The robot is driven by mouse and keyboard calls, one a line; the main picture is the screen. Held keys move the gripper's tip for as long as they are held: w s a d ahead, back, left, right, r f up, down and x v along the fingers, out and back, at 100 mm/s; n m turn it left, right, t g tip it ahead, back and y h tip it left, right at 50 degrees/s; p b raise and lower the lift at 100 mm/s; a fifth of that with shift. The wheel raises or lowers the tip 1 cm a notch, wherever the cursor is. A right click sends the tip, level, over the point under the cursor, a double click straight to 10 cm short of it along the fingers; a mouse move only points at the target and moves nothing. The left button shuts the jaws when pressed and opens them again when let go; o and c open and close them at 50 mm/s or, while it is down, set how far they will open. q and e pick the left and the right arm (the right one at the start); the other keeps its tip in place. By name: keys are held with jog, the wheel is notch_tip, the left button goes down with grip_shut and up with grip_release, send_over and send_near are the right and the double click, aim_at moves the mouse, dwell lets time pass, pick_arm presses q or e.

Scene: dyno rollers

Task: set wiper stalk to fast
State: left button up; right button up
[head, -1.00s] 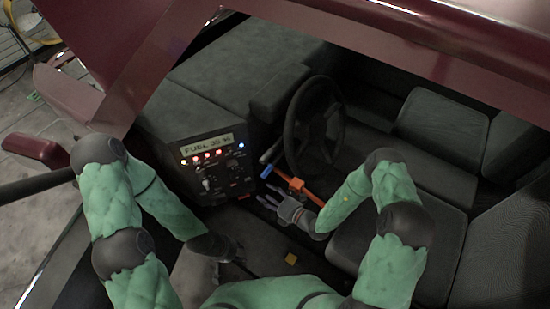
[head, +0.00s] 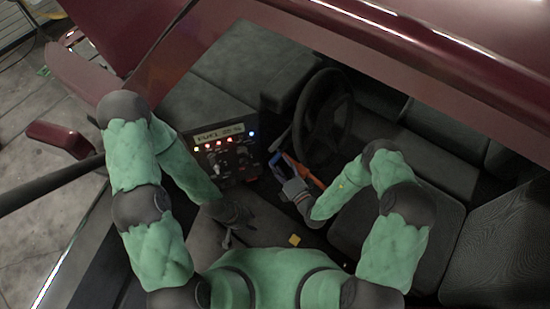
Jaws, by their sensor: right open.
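A short grey stalk (head: 284,137) sticks out at the left of the dark steering wheel (head: 325,118); I take it for the wiper stalk, but its setting cannot be read. An orange lever (head: 311,176) with a blue end (head: 275,159) lies just below it. My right gripper (head: 280,167) is open beside the blue end and overlaps part of the lever; I cannot tell whether they touch. It is below the stalk and apart from it. My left gripper (head: 227,240) is low in front of the dash, away from the stalk; its jaw state is unclear.
A switch panel (head: 225,155) with lit lamps and a fuel label stands left of the wheel. A yellow block (head: 294,240) lies on the floor below. The seat (head: 400,210) is at the right. The red car body frames the opening.

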aim_at(276, 161)
jog(key=shift+x, duration=2.2)
grip_shut()
